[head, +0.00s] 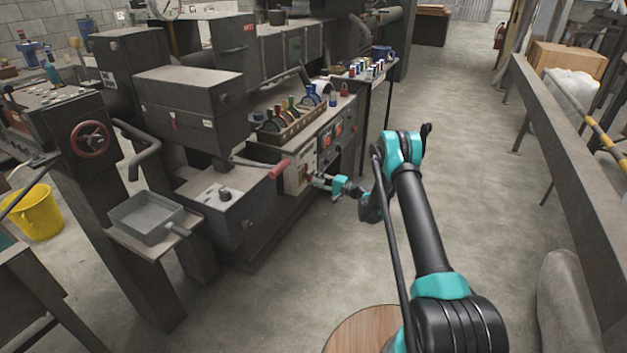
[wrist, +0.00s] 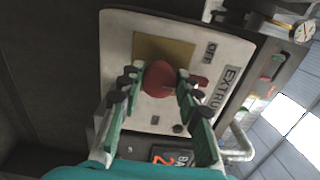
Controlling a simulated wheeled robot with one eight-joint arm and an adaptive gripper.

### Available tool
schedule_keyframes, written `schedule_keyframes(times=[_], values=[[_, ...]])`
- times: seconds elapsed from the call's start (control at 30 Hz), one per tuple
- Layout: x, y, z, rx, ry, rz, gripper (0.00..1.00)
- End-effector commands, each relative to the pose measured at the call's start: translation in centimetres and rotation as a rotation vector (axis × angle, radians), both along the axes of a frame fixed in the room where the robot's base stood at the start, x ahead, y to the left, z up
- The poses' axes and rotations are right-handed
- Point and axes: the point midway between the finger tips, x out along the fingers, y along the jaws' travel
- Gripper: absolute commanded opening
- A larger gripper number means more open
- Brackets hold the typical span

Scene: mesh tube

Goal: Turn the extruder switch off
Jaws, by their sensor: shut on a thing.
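The extruder switch panel (wrist: 222,42) is a pale plate on the front of the dark machine, marked "OFF" and "EXTRU..." in the wrist view. Its red knob (wrist: 159,78) sits over a tan patch in the middle of the plate. My gripper (wrist: 156,90) is shut on the red knob, with one finger on each side of it. In the head view my gripper (head: 318,181) reaches left to the pale panel (head: 294,178) on the machine's front. The knob's exact angle is hard to tell because the fingers cover its sides.
A red-handled lever (head: 279,169) sticks out just left of the panel. Digital displays (head: 327,141) are to its right. A rack of coloured handles (head: 291,120) stands above. The floor (head: 470,150) right of my arm is clear up to a long rail (head: 570,150).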

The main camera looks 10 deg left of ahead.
Motion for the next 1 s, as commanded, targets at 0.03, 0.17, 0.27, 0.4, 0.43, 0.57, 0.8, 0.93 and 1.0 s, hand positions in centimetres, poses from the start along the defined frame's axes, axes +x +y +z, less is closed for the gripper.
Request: schedule_keyframes(times=[0.03,0.17,0.27,0.4,0.43,0.57,0.8,0.93,1.0], values=[[-0.09,-0.01,-0.09,-0.005,-0.010,0.002,0.04],[-0.10,-0.01,-0.11,-0.012,-0.028,0.002,0.04],[-0.10,-0.01,-0.11,-0.014,-0.033,0.002,0.04],[-0.10,-0.01,-0.12,-0.014,-0.034,0.002,0.04],[-0.10,-0.01,-0.12,-0.014,-0.034,0.002,0.04],[-0.10,-0.02,-0.13,-0.014,-0.034,0.002,0.04],[-0.07,-0.01,-0.09,-0.013,-0.033,0.001,0.54],[-0.05,0.00,-0.06,-0.013,-0.033,0.001,0.54],[-0.05,0.00,-0.06,-0.013,-0.033,0.001,0.54]])
